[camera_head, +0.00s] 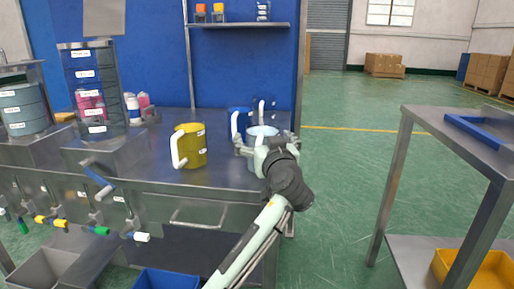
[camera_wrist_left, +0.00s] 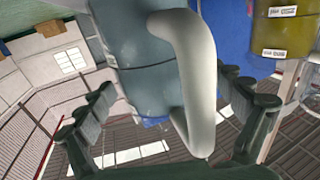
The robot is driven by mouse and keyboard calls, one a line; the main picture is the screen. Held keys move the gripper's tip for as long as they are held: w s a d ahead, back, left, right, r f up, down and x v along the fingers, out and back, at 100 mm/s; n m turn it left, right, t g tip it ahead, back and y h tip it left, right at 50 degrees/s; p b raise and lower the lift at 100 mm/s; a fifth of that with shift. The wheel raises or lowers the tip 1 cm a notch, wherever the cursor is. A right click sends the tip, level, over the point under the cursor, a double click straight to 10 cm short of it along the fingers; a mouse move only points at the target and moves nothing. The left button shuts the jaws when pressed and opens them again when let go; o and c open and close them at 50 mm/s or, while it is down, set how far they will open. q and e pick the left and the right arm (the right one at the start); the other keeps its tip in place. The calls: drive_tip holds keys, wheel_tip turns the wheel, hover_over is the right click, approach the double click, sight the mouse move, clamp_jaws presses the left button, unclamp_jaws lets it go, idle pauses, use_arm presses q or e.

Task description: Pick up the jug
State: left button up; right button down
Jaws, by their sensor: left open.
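A grey-blue jug (camera_head: 262,132) with a white handle stands near the right end of the steel bench, partly hidden by my left gripper (camera_head: 266,146). In the left wrist view the jug body (camera_wrist_left: 150,75) and its thick white handle (camera_wrist_left: 195,70) lie between the two fingers of that gripper (camera_wrist_left: 166,85). The fingers are open, one on each side, with visible gaps to the jug. A yellow jug (camera_head: 192,148) with a white handle stands to the left on the bench. A blue jug (camera_head: 239,121) stands just behind. My right gripper is not in view.
The steel bench (camera_head: 150,172) has dispensers with taps (camera_head: 90,95) at its left. A shelf (camera_head: 240,25) hangs above. Another steel table with a blue frame (camera_head: 470,130) stands at right. Green floor lies open between them.

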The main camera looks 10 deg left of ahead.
use_arm(q)
drive_tip(key=shift+c, duration=0.3)
drive_tip(key=shift+c, duration=1.2)
drive_tip(key=c, duration=1.4)
drive_tip(key=shift+r, duration=0.15)
drive_tip(key=shift+c, duration=0.5)
drive_tip(key=shift+r, duration=0.15)
